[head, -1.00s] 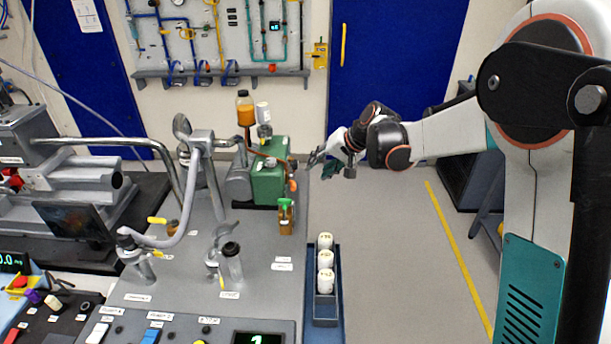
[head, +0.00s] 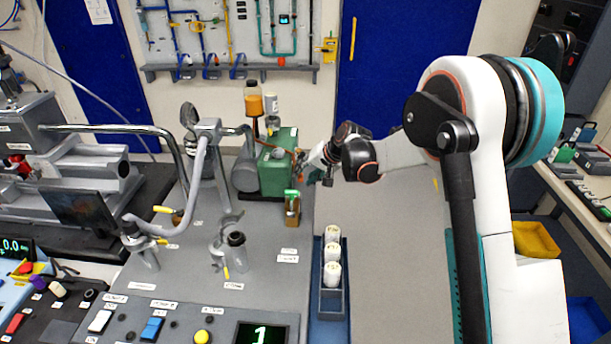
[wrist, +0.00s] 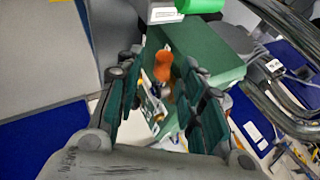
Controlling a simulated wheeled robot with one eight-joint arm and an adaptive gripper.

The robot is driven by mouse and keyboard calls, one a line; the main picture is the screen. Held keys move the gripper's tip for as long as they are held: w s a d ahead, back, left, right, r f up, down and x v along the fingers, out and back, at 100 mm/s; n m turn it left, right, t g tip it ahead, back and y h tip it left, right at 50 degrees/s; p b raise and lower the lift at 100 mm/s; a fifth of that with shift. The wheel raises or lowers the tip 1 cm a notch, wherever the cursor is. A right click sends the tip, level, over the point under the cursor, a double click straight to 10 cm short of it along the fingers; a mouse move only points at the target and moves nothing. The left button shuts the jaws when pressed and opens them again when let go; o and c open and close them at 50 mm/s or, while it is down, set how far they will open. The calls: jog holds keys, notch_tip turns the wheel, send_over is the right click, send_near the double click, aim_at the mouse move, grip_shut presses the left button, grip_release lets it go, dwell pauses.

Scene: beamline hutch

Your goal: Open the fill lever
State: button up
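My gripper (head: 312,170) is at the right side of the green pump box (head: 278,160) at the back of the grey bench. In the wrist view my gripper (wrist: 165,105) is open, its two teal-padded fingers spread apart. An orange knob or handle (wrist: 163,67) shows between the fingers, in front of the green box (wrist: 205,50); I cannot tell whether it touches them. Several small yellow levers are on the bench pipework, one near the left pipe (head: 167,210) and one under the dark-topped cylinder (head: 226,272). Their labels are too small to read, so I cannot tell which is the fill lever.
A bottle with orange liquid (head: 253,103) stands behind the green box. A small green-capped vial holder (head: 292,208) is before it. A rack (head: 331,303) with white canisters stands at the bench's right edge. The grey floor to the right is clear.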

jog(key=shift+a+f, duration=0.1)
jog(key=shift+f, duration=0.05)
grip_shut()
